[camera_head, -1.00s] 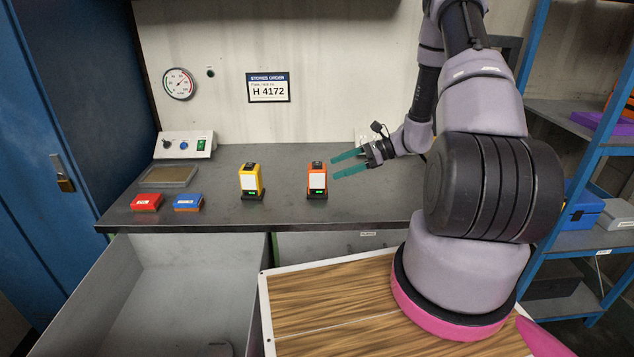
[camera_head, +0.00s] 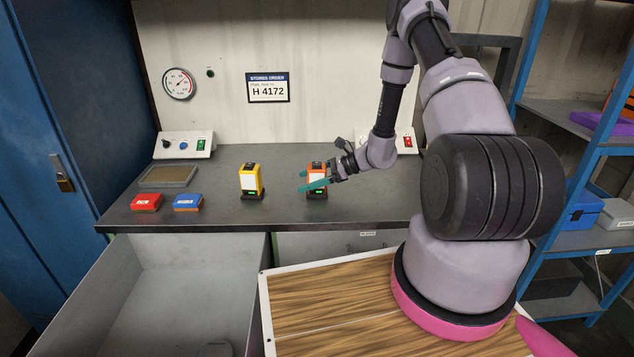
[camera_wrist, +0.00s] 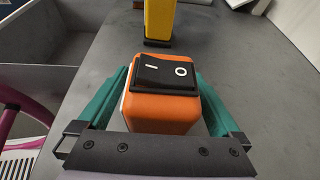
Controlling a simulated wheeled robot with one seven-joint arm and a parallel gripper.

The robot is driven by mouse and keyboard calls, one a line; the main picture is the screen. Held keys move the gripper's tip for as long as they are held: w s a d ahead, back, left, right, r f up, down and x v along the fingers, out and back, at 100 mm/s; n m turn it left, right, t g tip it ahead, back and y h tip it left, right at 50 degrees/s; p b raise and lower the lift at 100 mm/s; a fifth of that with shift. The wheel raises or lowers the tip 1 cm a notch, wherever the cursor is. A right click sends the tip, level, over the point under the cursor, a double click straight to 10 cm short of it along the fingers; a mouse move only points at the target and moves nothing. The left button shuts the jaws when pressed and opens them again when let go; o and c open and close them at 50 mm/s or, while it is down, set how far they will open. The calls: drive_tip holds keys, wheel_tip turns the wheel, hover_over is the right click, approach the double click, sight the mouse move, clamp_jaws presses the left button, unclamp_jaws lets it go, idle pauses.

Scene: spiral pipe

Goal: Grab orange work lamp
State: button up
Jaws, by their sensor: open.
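The orange work lamp (camera_head: 316,171) stands upright on the grey workbench, with a black base and a lit green mark low on its front. My gripper (camera_head: 311,181) is open, its teal fingers reaching across the lamp and partly hiding its front. In the wrist view the lamp (camera_wrist: 162,116) lies between the two fingers of my gripper (camera_wrist: 165,100), with a black rocker switch marked I and O on its top. Whether either finger touches it cannot be told.
A yellow work lamp (camera_head: 250,180) stands to the left on the workbench (camera_head: 270,212). Red (camera_head: 146,202) and blue (camera_head: 187,202) boxes and a shallow tray (camera_head: 168,176) lie farther left. A control box (camera_head: 185,144) stands at the back. The bench between the lamps is clear.

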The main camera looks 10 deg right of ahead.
drive_tip(key=c, duration=1.4)
clamp_jaws()
drive_tip(key=shift+r, duration=0.1)
